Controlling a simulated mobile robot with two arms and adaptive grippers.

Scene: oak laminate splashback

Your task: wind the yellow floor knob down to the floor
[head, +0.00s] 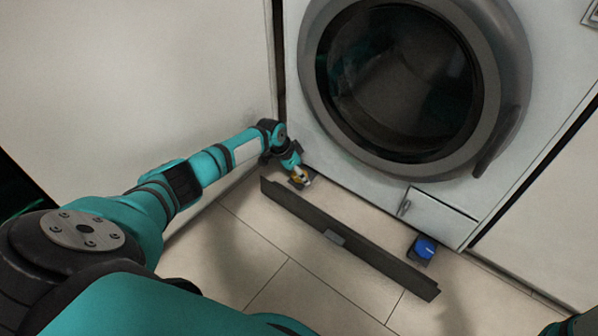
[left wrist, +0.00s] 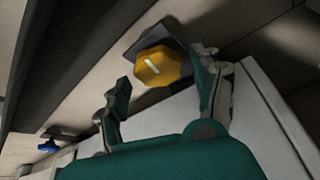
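The yellow floor knob (left wrist: 163,70) is faceted, with a pale line on its top, and sits on a dark square base. In the head view the knob (head: 303,181) is small and partly covered by my left gripper (head: 297,173), at the washing machine's lower left corner. In the left wrist view my left gripper (left wrist: 165,72) is open, with one finger on each side of the knob. A gap shows between the left finger and the knob; the right finger is close to it, and I cannot tell whether they touch. My right gripper is not in view.
A washing machine (head: 520,110) with a round door stands behind. A blue knob (head: 424,247) on a dark base is under its right side. A long dark plinth board (head: 380,258) lies on the tiled floor in front. A white panel (head: 130,70) borders the left.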

